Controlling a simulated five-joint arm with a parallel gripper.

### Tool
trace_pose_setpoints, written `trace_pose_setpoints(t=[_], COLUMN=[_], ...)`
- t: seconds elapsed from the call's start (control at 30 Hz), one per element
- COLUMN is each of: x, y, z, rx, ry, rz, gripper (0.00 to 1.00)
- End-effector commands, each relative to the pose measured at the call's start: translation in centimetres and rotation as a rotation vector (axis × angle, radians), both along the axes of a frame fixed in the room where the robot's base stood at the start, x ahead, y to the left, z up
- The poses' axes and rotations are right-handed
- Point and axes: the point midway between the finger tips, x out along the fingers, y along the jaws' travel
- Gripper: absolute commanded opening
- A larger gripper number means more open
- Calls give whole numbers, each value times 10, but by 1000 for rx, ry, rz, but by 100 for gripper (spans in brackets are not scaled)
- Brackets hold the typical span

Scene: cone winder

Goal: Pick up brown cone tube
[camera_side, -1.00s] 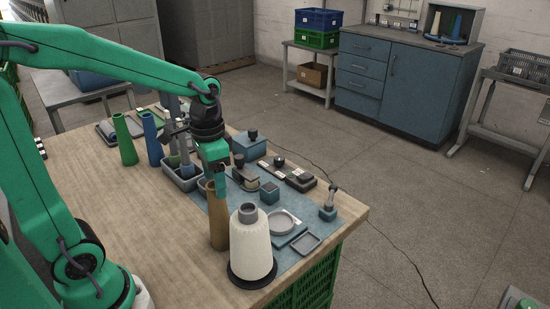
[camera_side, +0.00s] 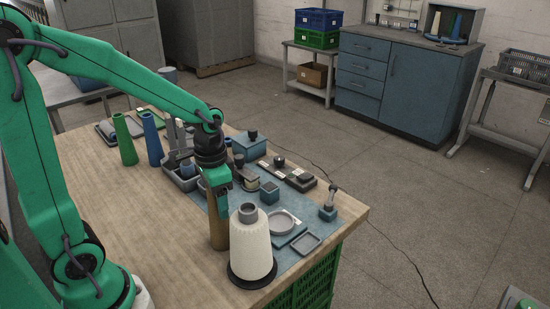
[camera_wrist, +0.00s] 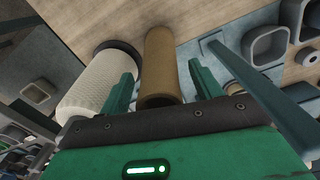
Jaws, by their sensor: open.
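The brown cone tube (camera_side: 218,236) stands upright near the front of the wooden table, just left of the white yarn cone (camera_side: 251,247). My gripper (camera_side: 218,206) is over the tube's upper part and hides its top in the side view. In the wrist view my gripper (camera_wrist: 162,84) is open, with one green finger on each side of the brown cone tube (camera_wrist: 160,62). A gap shows between the tube and each finger. The left finger is close to the white yarn cone (camera_wrist: 98,84).
Green (camera_side: 125,140) and blue (camera_side: 152,140) cone tubes stand at the back left of the table. A grey compartment tray (camera_side: 180,178), a round dish (camera_side: 282,222) and small blue blocks lie on the mat. The table's left front is clear.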

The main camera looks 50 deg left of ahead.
Motion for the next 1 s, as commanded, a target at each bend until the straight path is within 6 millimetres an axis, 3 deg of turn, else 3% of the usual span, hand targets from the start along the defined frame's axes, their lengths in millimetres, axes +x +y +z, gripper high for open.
trace_pose_setpoints(t=[0.4,0.63,1.0], x=[0,0,0], y=[0,0,0], z=[0,0,3], rx=[0,0,1], ry=[0,0,-2], rz=[0,0,0], gripper=[64,19,18])
